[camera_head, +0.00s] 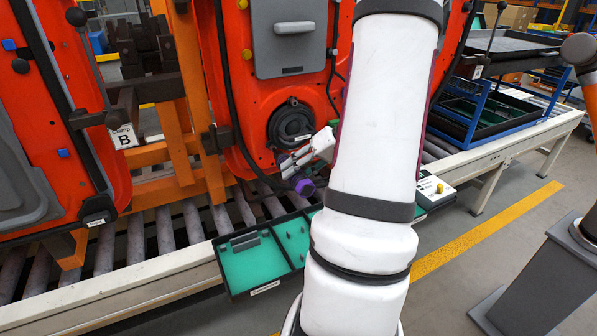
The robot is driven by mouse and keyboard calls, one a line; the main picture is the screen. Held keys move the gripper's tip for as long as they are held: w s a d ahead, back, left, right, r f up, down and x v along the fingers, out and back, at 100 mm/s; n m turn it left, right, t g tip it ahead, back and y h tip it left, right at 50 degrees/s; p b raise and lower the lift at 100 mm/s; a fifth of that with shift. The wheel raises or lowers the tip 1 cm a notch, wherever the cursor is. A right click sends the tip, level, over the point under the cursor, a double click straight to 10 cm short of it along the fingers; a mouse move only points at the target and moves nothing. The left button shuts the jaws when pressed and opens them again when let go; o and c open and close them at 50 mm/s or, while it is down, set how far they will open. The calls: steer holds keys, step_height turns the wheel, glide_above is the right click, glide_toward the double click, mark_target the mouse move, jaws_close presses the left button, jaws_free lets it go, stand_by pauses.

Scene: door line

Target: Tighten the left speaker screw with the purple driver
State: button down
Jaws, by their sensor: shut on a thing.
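The round black speaker (291,124) sits low on the orange door panel (240,100). Its screws are too small to tell apart, and my arm may hide part of its right side. My gripper (290,164) is just below the speaker, in front of the door. It is shut on the purple driver (305,187), whose purple end hangs below the fingers. I cannot tell whether the driver's tip touches a screw.
A green-lined tray (226,273) stands at the front edge of the roller conveyor (165,228). A white box with a yellow button (436,190) is right of my arm. Another orange door (60,130) with carrier B stands at left. A blue rack (500,110) stands at right.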

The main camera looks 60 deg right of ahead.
mark_target(309, 180)
steer(key=shift+w+d+r, duration=0.1)
steer(key=shift+w+d, duration=0.3)
steer(key=shift+w, duration=0.2)
stand_by(1.4)
steer(key=shift+s, duration=0.1)
steer(key=shift+s+a+b, duration=0.15)
steer(key=shift+s+a, duration=0.5)
steer(key=shift+s, duration=0.35)
steer(key=shift+s+a+b, duration=0.2)
steer(key=shift+s+a, duration=0.4)
steer(key=shift+s, duration=0.35)
steer(key=shift+s+a+b, duration=0.15)
steer(key=shift+s+a, duration=0.5)
steer(key=shift+s, duration=0.35)
